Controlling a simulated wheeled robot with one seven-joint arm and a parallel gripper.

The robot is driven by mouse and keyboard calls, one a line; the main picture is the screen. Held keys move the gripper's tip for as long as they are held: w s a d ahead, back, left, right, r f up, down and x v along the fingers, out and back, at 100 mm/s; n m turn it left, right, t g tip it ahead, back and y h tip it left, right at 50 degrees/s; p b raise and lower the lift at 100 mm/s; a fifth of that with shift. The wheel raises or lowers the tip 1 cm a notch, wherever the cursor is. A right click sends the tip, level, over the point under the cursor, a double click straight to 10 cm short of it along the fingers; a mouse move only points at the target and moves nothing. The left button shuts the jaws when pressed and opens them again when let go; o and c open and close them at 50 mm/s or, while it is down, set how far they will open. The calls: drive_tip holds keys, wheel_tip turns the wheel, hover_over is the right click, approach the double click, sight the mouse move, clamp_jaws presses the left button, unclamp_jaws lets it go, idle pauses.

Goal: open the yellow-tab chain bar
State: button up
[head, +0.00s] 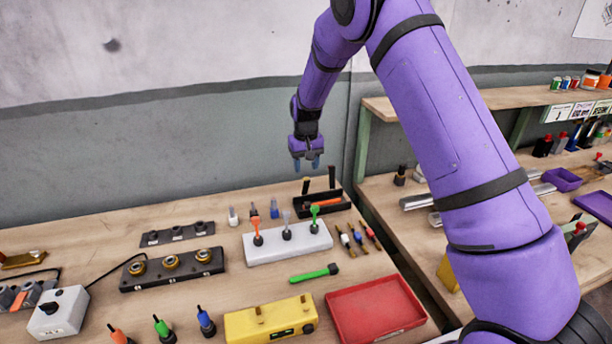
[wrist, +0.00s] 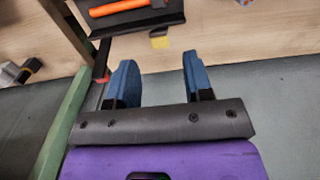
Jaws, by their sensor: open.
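My gripper (head: 307,164) hangs open and empty above the back of the bench, its blue fingers pointing down. In the wrist view the two blue fingers (wrist: 160,78) are spread apart with nothing between them. I cannot clearly make out the chain bar itself.
The black tray (head: 302,209) holds an orange-handled tool (wrist: 120,7). A white block (head: 290,248) with coloured keys stands in front. A red tray (head: 376,309) and yellow box (head: 270,321) lie nearer. A green shelf post (wrist: 62,125) stands close to my gripper.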

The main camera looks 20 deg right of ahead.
sight(306, 178)
drive_tip(key=shift+f, duration=2.05)
clamp_jaws()
